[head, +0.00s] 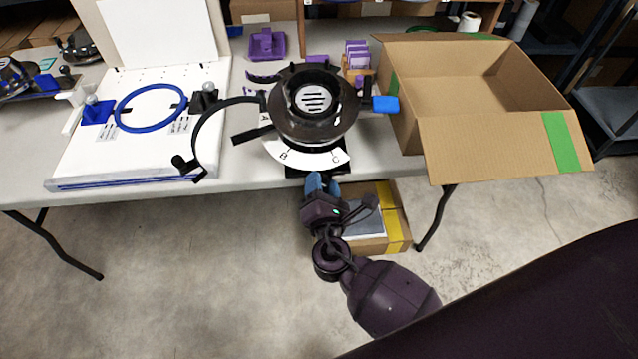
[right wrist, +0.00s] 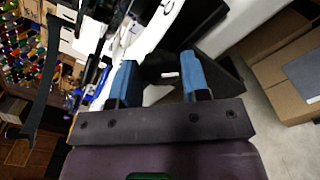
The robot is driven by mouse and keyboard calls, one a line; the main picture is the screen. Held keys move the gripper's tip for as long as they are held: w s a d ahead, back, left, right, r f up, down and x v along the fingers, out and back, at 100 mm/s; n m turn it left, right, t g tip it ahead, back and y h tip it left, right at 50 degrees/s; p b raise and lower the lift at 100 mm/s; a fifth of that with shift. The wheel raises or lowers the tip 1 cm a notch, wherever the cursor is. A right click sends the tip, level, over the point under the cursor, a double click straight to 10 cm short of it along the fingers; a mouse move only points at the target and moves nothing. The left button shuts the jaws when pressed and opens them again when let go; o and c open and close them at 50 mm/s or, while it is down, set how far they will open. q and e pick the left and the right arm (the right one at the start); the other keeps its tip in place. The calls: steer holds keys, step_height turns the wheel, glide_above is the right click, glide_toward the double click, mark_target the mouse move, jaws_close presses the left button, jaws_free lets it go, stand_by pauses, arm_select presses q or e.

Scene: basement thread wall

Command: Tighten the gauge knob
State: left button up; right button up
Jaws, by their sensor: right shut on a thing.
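The gauge (head: 312,105) is a round black device with a slatted centre, standing at the table's front edge. A white lettered dial plate (head: 320,158) shows under it. My right gripper (head: 321,180) reaches up from below to the table edge just under the plate. Its blue fingers (right wrist: 159,58) are shut on a black part, which I take to be the gauge knob (right wrist: 158,70); the fingers stand on either side of it. In the head view the knob is mostly hidden by the fingers and the plate. My left gripper is not in view.
A white board with a blue ring (head: 151,108) lies left of the gauge, with a curved black arm (head: 199,140) between. An open cardboard box (head: 480,112) stands at right. A taped carton (head: 396,220) sits on the floor behind my right gripper.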

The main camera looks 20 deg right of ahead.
steer(key=m+b, duration=0.1)
steer(key=m, duration=0.1)
steer(key=m+b, duration=0.1)
steer(key=m, duration=0.1)
steer(key=m+b, duration=0.1)
steer(key=m, duration=0.1)
steer(key=shift+d+f+m+b, duration=0.1)
steer(key=shift+f+m+b, duration=0.25)
steer(key=shift+m, duration=0.05)
steer(key=shift+r+m+b, duration=0.1)
steer(key=shift+m+b, duration=0.35)
steer(key=shift+m, duration=0.35)
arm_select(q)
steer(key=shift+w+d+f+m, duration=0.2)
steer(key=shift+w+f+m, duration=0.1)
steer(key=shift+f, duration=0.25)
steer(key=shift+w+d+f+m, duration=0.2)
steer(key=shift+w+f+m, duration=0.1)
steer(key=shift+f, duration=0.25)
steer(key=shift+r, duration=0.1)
arm_select(e)
steer(key=shift+r+m, duration=0.1)
steer(key=shift+m, duration=0.2)
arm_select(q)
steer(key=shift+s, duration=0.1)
arm_select(e)
steer(key=o, duration=0.9)
